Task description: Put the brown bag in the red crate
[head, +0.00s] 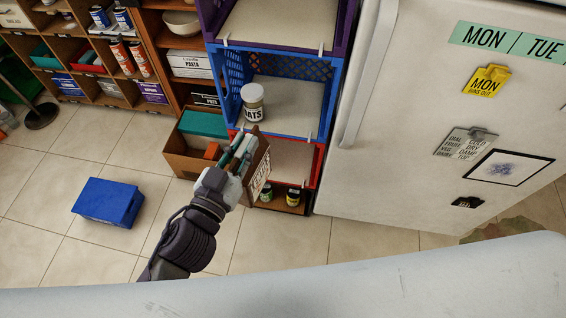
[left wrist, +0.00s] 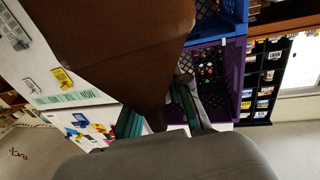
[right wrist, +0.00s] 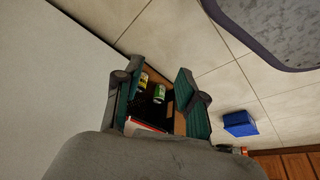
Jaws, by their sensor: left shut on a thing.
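The brown bag (head: 257,172), with dark lettering on its side, is held by my left gripper (head: 243,152) in front of the crate stack. In the left wrist view the bag (left wrist: 110,40) fills the upper middle, and the left fingers (left wrist: 160,112) are closed on it. The red crate (head: 318,165) is below the blue crate; its light inside floor shows, while the bag and gripper hide its left part. My right gripper (right wrist: 160,95) is open and empty in the right wrist view, above the low front of the stack; it is not visible in the head view.
The blue crate (head: 322,75) holds a white-lidded oats jar (head: 252,102). A purple crate (head: 350,22) is on top. Jars (head: 293,197) stand in the bottom wooden compartment. A white fridge (head: 400,130) borders the right. A blue box (head: 108,202) lies on otherwise open floor at left.

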